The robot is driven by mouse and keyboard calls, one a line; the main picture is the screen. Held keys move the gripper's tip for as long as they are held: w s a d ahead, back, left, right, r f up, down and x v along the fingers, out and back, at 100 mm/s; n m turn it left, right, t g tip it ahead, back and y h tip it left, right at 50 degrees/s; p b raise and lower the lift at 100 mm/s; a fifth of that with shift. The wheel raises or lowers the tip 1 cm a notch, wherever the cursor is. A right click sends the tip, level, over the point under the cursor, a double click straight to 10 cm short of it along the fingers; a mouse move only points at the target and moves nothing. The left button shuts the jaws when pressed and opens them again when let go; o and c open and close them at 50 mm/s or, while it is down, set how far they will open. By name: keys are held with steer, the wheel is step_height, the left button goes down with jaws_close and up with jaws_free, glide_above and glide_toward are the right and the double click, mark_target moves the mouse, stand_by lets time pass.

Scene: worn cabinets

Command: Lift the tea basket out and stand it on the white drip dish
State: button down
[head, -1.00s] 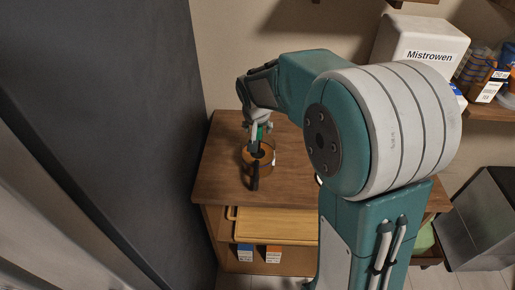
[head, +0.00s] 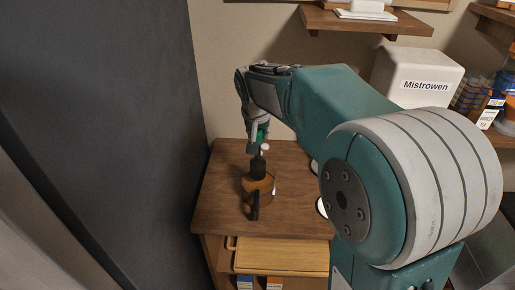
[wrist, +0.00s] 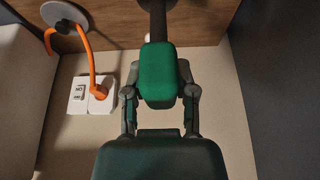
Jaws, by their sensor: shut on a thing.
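My gripper (head: 261,138) is shut on the tea basket (head: 259,168) and is above it. The basket is a dark cylinder that stands up out of an amber pot (head: 264,190) with a dark handle (head: 254,208) facing me. I cannot tell whether the basket's lower end is still inside the pot. A white round edge (head: 322,207), perhaps the drip dish, is mostly hidden behind my arm; another white edge (head: 315,166) shows farther back.
The pot stands on a wooden cabinet top (head: 222,205), bare to its left and front. A dark grey panel (head: 120,120) rises on the left. A wooden tray (head: 280,255) lies below the top. A white Mistrowen box (head: 415,75) is behind my arm.

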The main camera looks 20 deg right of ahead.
steer(key=shift+r, duration=4.75)
